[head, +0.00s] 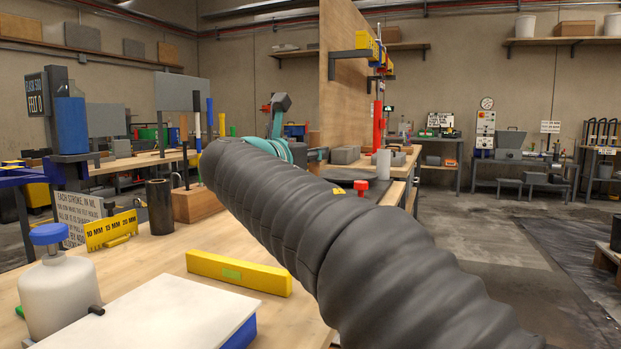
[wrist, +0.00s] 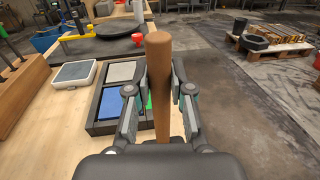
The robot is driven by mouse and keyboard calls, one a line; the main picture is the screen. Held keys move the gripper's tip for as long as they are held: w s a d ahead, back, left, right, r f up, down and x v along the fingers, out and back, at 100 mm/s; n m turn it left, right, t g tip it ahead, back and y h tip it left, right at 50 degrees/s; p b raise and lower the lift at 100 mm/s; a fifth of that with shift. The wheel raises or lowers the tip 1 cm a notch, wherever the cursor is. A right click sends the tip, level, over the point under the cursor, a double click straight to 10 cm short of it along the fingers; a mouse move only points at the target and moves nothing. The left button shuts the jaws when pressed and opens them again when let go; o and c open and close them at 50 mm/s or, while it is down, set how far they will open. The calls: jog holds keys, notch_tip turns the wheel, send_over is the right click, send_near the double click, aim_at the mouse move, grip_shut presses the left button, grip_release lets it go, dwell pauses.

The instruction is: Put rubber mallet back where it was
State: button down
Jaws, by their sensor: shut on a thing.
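The rubber mallet's brown wooden handle (wrist: 158,85) stands upright between my fingers in the wrist view. My gripper (wrist: 160,92) is shut on this handle, with one finger on each side. The mallet's head cannot be made out, and I cannot tell whether the mallet touches anything below. In the head view my dark ribbed arm covers the middle and right of the bench, and my fingers cannot be made out there. A wooden tool block (head: 198,205) with upright tool handles stands on the bench, left of my arm.
A yellow level (head: 238,272), a white bottle (head: 62,292), a yellow depth gauge (head: 111,231) and a black cylinder (head: 160,206) stand around the bench. In the wrist view a dark divided tray (wrist: 97,112) lies left of my fingers. Open floor (wrist: 240,110) is to the right.

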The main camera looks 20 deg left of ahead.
jog(key=shift+a+f+b, duration=0.15)
jog(key=shift+f+b, duration=0.2)
jog(key=shift+f, duration=0.7)
jog(key=shift+a+f+b, duration=0.15)
jog(key=shift+f+b, duration=0.15)
jog(key=shift+f, duration=0.85)
jog(key=c, duration=1)
grip_release()
jog(key=shift+c, duration=0.2)
jog(key=shift+s, duration=0.1)
jog(key=v, duration=1.2)
